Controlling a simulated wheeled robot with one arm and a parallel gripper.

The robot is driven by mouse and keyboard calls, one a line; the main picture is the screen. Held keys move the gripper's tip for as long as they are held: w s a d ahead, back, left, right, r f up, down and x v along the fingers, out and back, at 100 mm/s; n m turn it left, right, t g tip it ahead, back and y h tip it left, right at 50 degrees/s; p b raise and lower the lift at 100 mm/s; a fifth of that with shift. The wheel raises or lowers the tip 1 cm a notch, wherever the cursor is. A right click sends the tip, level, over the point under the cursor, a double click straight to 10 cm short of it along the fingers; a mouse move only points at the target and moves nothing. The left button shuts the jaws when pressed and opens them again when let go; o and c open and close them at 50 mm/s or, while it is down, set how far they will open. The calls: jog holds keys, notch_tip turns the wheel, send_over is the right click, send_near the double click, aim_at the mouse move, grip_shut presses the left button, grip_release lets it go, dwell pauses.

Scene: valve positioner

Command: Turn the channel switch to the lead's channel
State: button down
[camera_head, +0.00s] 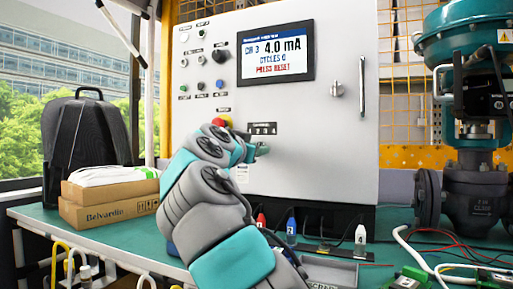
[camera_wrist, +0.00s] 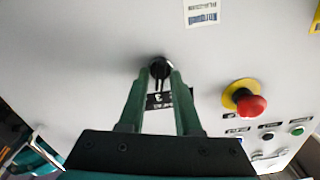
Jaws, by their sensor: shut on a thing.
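The channel switch is a small black knob (camera_wrist: 159,64) on the grey cabinet front (camera_wrist: 90,50). In the wrist view my gripper (camera_wrist: 160,78) has its two green fingers shut on the knob, one on each side. In the head view my gripper (camera_head: 262,150) is at the panel just below the channel label (camera_head: 262,128) and hides the knob. The display (camera_head: 276,52) reads CH 3, 4.0 mA, CYCLES 0, PRESS RESET. Numbered lead plugs stand below the cabinet: red (camera_head: 261,221), blue marked 2 (camera_head: 291,226), a dark one, and white (camera_head: 360,235), seemingly marked 4.
A red emergency button (camera_wrist: 251,105) on a yellow base is right of the switch in the wrist view. Another black knob (camera_head: 219,56) and small buttons are at the panel's upper left. Boxes (camera_head: 110,208), a backpack (camera_head: 90,140) and a valve (camera_head: 475,190) flank the cabinet.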

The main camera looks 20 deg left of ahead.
dwell(0.3)
jog(key=c, duration=0.9)
grip_release()
jog(key=s+b, duration=0.2)
jog(key=s, duration=0.5)
jog(key=shift+s+a, duration=0.3)
jog(key=shift+s, duration=0.1)
jog(key=shift+d, duration=0.1)
